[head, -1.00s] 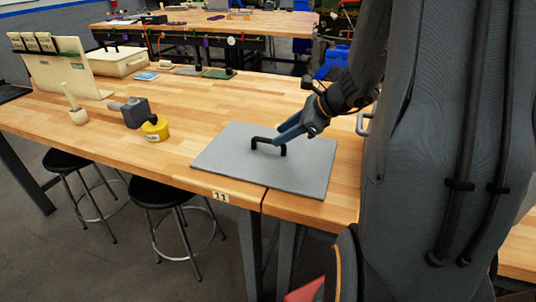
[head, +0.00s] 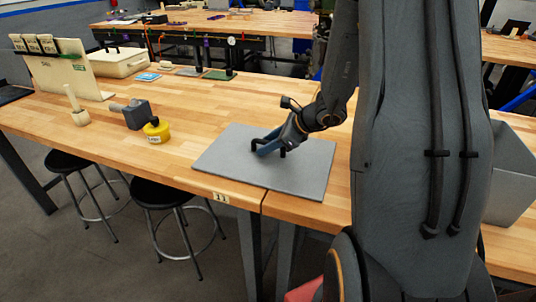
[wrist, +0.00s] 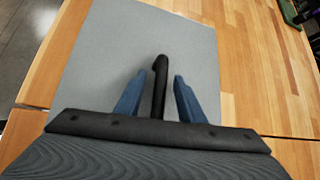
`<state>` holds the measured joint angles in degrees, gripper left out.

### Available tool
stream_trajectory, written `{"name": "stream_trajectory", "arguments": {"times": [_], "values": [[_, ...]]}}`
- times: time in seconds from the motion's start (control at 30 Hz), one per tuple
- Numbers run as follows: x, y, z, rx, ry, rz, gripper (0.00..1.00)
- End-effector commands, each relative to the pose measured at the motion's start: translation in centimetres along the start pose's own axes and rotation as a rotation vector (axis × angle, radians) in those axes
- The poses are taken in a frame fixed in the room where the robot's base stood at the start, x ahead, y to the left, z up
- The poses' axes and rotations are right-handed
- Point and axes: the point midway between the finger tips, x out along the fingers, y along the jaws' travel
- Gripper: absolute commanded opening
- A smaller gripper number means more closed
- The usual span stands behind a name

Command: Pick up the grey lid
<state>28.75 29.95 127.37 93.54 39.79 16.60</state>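The grey lid (head: 235,163) is a flat square plate lying on the wooden bench, with a black bar handle (head: 283,152) standing up from its middle. My gripper (head: 262,148) is low over the lid at the handle. In the wrist view, the two blue fingers of my gripper (wrist: 156,90) are apart, one on each side of the black handle (wrist: 159,75). A gap shows between each finger and the handle. The lid (wrist: 110,50) also fills much of the wrist view. My gripper hides part of the handle in the head view.
A yellow tape roll (head: 156,131), a grey mallet-like block (head: 137,115) and a pale wooden tool (head: 78,113) are left on the bench. A grey bin-like box (head: 510,170) stands at the right. Black stools (head: 160,192) are in front.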

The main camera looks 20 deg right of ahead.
Motion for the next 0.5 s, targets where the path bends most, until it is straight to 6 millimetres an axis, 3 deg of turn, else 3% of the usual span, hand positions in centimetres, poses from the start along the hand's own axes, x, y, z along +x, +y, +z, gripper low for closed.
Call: {"name": "stream_trajectory", "arguments": {"times": [0.1, 0.3, 0.5], "values": [[-0.02, -0.01, 0.00, 0.000, 0.000, 0.000, 0.32], [-0.03, -0.01, 0.01, 0.000, 0.000, 0.000, 0.00], [-0.04, -0.03, 0.04, -0.001, -0.001, 0.000, 0.00]]}}
